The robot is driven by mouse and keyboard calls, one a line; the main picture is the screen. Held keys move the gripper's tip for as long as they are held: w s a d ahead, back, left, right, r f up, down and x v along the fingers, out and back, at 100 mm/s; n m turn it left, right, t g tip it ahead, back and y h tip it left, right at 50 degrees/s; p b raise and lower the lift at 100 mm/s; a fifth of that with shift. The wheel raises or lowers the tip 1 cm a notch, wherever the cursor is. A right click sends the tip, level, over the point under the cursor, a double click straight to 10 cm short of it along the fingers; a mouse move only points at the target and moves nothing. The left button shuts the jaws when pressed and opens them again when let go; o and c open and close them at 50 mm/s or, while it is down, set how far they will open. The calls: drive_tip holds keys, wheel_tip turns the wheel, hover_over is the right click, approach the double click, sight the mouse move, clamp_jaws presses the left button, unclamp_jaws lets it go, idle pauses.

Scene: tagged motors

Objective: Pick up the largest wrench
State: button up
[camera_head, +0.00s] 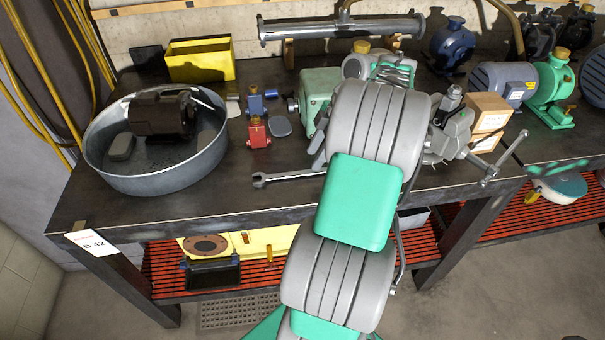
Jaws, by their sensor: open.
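A silver wrench (285,177) lies flat on the dark workbench near its front edge, its open jaw to the left. Its right end runs behind my grey and green arm, so its full length is hidden. No second wrench shows clearly enough to compare sizes. A light rod-like piece (206,98) rests at the dark motor in the metal tub; I cannot tell what it is.
The round metal tub (150,182) holds a dark motor (163,113). A red part (258,133), green machine (317,92), vise (452,135) and cardboard box (489,114) stand around the arm. Bare bench (215,200) lies left of the wrench. A red slatted shelf (165,270) is below.

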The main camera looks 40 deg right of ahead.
sight(303, 172)
drive_tip(key=x, duration=0.5)
drive_tip(key=shift+w+a, duration=0.2)
drive_tip(key=shift+a, duration=0.05)
drive_tip(key=shift+c, duration=0.2)
clamp_jaws()
idle(0.8)
